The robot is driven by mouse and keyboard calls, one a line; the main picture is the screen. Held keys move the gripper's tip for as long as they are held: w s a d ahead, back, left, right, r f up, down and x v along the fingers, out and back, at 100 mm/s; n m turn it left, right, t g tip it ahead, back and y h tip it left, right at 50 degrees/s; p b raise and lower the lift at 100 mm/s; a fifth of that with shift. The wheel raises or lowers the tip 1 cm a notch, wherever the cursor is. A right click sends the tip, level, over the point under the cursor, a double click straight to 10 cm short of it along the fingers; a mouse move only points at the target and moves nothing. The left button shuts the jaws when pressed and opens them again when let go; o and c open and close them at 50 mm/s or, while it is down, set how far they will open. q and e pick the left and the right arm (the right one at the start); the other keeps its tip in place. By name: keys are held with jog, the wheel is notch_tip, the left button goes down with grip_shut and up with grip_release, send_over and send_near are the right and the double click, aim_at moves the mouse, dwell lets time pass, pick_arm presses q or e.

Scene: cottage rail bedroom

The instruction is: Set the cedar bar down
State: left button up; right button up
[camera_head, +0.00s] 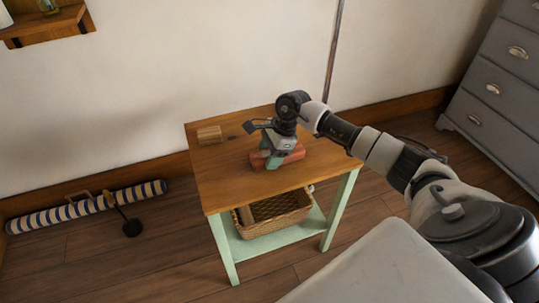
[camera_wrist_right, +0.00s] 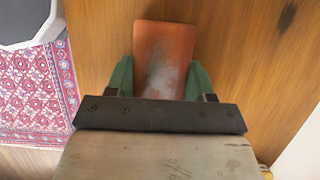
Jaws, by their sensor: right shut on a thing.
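The cedar bar (camera_head: 295,154) is a reddish-brown block over the wooden top of the small table (camera_head: 225,175), right of its middle. My right gripper (camera_head: 269,160) points down at it, with green fingers shut on its sides. In the right wrist view the bar (camera_wrist_right: 165,50) lies between the two fingers of the gripper (camera_wrist_right: 162,75), with a pale worn patch on its face. The bar is at or very close to the tabletop; I cannot tell whether it touches. My left gripper is not in view.
A small slatted wooden piece (camera_head: 209,135) lies at the table's back left, with a small dark item beside it. A wicker basket (camera_head: 272,214) stands on the lower shelf. A striped roll (camera_head: 85,207) lies on the floor left. The table's front left is clear.

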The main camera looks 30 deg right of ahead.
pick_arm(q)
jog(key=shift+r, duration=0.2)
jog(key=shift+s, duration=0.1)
pick_arm(e)
jog(key=o, duration=1)
jog(key=shift+c, duration=0.2)
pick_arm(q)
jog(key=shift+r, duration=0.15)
pick_arm(e)
jog(key=shift+r, duration=0.1)
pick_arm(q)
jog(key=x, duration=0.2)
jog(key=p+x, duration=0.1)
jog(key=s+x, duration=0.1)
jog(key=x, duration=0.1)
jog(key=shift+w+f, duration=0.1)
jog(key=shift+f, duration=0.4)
pick_arm(e)
jog(key=v, duration=1.2)
